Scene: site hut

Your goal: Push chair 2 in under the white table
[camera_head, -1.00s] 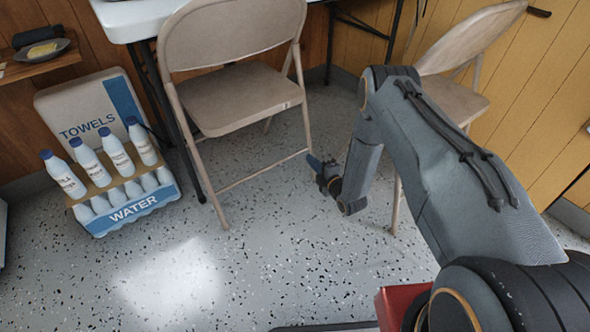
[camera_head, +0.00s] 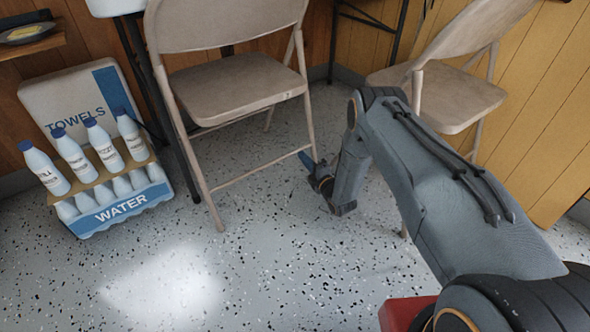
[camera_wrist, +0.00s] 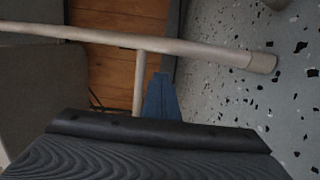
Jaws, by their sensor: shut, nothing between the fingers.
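The right chair (camera_head: 440,95) stands by the wooden wall, partly hidden by my arm. My gripper (camera_head: 306,162) is low near the floor, its blue fingers shut and empty beside the left chair's right front leg. I cannot tell if they touch it. The wrist view shows the blue fingers (camera_wrist: 160,98) below a chair tube (camera_wrist: 180,45).
A water crate (camera_head: 120,207) with several bottles and a towels box (camera_head: 75,95) stand left of the left chair. A wooden shelf (camera_head: 30,45) with a plate is at the upper left. The speckled floor (camera_head: 270,270) in front is clear.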

